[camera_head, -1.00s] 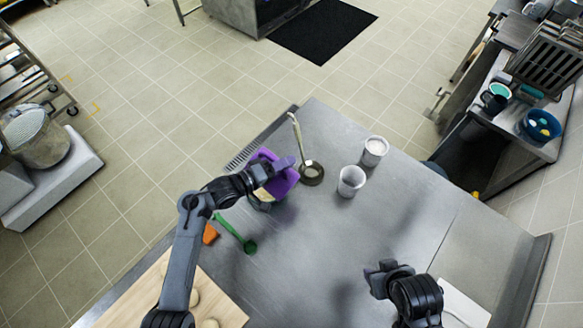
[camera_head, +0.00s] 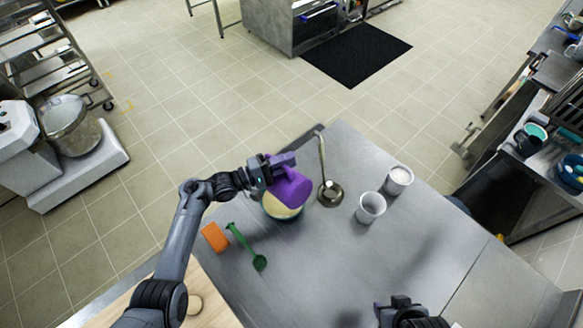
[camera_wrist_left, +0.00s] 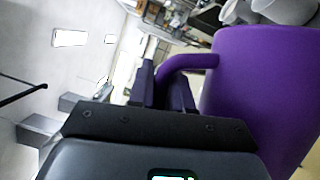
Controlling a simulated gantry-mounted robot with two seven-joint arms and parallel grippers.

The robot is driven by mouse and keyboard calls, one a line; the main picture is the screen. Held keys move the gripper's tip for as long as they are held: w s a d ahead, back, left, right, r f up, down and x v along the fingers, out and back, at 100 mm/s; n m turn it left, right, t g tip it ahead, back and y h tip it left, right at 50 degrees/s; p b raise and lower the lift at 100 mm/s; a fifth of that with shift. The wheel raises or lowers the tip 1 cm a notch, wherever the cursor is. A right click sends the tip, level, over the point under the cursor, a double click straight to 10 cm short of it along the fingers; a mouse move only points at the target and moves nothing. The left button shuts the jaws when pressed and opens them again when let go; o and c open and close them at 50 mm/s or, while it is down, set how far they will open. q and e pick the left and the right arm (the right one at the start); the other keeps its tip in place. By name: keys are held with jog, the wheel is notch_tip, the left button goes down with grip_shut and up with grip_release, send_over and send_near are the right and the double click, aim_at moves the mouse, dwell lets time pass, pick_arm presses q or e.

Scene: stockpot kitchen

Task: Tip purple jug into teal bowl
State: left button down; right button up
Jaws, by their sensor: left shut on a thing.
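The purple jug (camera_head: 292,187) is held tilted above the teal bowl (camera_head: 285,217) at the table's far left edge. The bowl is partly hidden beneath the jug, and a pale yellowish filling shows in it. My left gripper (camera_head: 276,165) is shut on the jug's handle. In the left wrist view, the jug (camera_wrist_left: 262,95) fills the right side, with its handle at the fingers (camera_wrist_left: 165,85). The jug's mouth and any flow from it are hidden. My right gripper (camera_head: 395,304) is at the bottom edge, and its finger opening cannot be made out.
A ladle (camera_head: 330,192) lies close right of the bowl. Two pale cups (camera_head: 371,207) (camera_head: 399,179) stand farther right. A green spoon (camera_head: 246,246) and an orange block (camera_head: 214,237) lie in front of the bowl. The middle of the metal table (camera_head: 330,265) is clear.

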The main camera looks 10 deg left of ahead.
pick_arm(q)
jog(key=shift+w+a+r+n+b, duration=0.1)
jog(key=shift+w+a+n+b, duration=0.55)
jog(key=shift+a, duration=0.25)
jog(key=shift+w+a+r+n+t+h+b, duration=0.2)
jog(key=shift+w+a+n+t+h+b, duration=0.25)
jog(key=shift+w+a+n, duration=0.45)
jog(key=shift+s+a, duration=0.1)
dwell(1.5)
